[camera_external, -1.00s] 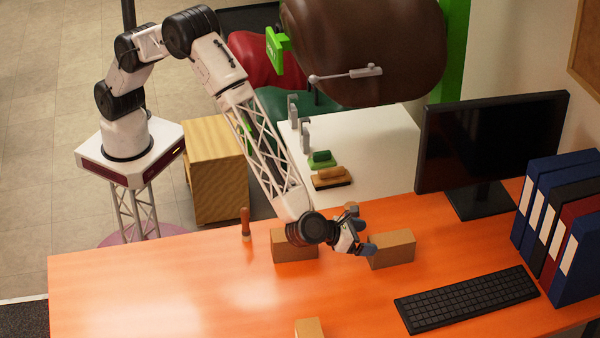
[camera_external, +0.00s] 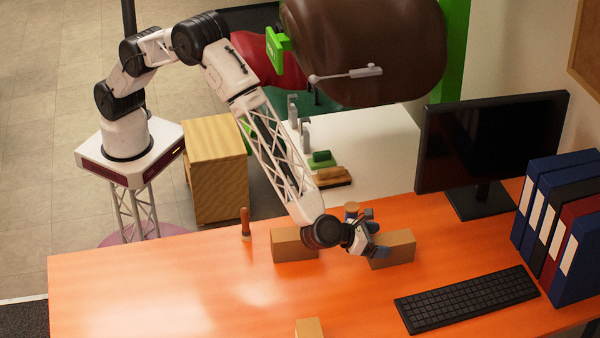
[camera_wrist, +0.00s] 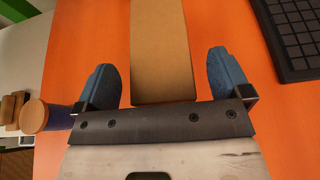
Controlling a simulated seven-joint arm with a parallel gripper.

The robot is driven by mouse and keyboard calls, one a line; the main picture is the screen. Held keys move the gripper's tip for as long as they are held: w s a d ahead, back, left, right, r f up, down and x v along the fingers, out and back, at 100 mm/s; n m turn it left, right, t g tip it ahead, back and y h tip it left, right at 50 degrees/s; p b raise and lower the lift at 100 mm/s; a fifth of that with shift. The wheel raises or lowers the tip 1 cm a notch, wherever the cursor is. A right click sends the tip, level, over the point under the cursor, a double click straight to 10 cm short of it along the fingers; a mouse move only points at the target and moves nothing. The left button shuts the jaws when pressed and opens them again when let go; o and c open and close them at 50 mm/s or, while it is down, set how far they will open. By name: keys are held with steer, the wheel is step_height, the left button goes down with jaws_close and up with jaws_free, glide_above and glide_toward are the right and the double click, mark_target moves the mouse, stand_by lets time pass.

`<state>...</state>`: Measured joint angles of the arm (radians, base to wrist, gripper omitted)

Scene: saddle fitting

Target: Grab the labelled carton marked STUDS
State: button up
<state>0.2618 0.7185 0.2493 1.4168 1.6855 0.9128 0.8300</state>
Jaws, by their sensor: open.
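Three plain brown cartons show in the external view: one right of centre (camera_external: 398,249), one left of my wrist (camera_external: 292,246) and one cut off at the bottom edge (camera_external: 308,328). No label can be read on any of them. My gripper (camera_external: 372,238) is at the right-hand carton and hides part of it. In the wrist view a carton (camera_wrist: 160,50) lies between the two blue fingers of my gripper (camera_wrist: 162,80). The fingers are apart, with orange table visible on both sides of the carton.
A keyboard (camera_external: 467,299) lies right of the carton, with a monitor (camera_external: 490,145) and binders (camera_external: 560,225) beyond. A wooden-handled tool (camera_external: 246,224) stands at the table's far edge. A round wooden-topped object (camera_wrist: 34,116) is beside the left finger. The orange table (camera_external: 150,290) is clear at left.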

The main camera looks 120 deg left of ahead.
steer(key=shift+x, duration=1.1)
steer(key=c, duration=1.1)
steer(key=shift+c, duration=0.2)
steer(key=shift+r, duration=5)
